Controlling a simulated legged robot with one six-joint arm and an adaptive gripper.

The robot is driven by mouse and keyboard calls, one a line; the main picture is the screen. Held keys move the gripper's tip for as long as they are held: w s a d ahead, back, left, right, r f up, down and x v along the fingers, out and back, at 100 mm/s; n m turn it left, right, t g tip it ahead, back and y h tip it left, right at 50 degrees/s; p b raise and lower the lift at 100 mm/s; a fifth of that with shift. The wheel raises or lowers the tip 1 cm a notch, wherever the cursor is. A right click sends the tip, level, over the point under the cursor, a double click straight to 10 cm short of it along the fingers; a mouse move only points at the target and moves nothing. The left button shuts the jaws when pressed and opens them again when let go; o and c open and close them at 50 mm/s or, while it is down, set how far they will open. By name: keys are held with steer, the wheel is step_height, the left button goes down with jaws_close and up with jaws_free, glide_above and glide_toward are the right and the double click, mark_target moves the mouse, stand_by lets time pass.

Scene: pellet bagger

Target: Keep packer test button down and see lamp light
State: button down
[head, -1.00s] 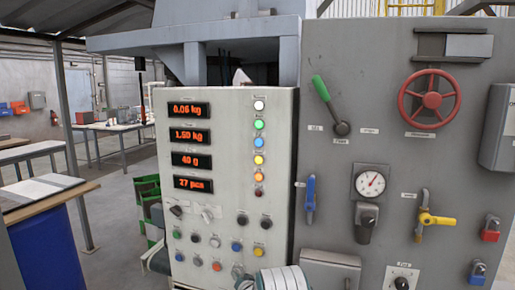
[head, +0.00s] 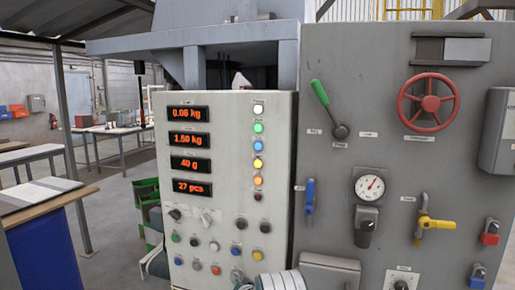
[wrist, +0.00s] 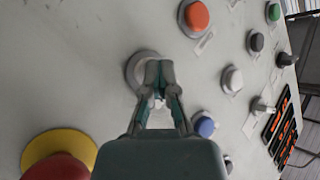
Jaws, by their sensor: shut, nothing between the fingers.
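My gripper (wrist: 158,98) is shut and empty. In the wrist view its fingertips are in front of a pale button with a grey collar (wrist: 136,68) and partly cover it. Contact and how far the button is pressed cannot be told. The button labels are too blurred to read. In the head view the lamp column shows a bright white lamp (head: 258,109), with green (head: 257,128), blue (head: 257,146), yellow (head: 257,163) and orange (head: 258,180) lamps below. The lowest, red lamp (head: 258,197) looks dark. Which lamp belongs to the test button cannot be read.
An orange button (wrist: 197,15), a white button (wrist: 232,79) and a blue button (wrist: 204,126) surround the fingers. A red mushroom button on a yellow base (wrist: 62,150) is close at lower left. A grey panel (head: 335,210) with valves and levers stands at right.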

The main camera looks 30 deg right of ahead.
steer(key=shift+s+a, duration=0.6)
steer(key=shift+s, duration=0.05)
steer(key=s+a, duration=0.3)
steer(key=shift+s+a, duration=0.25)
steer(key=shift+a, duration=0.05)
stand_by(0.5)
stand_by(0.3)
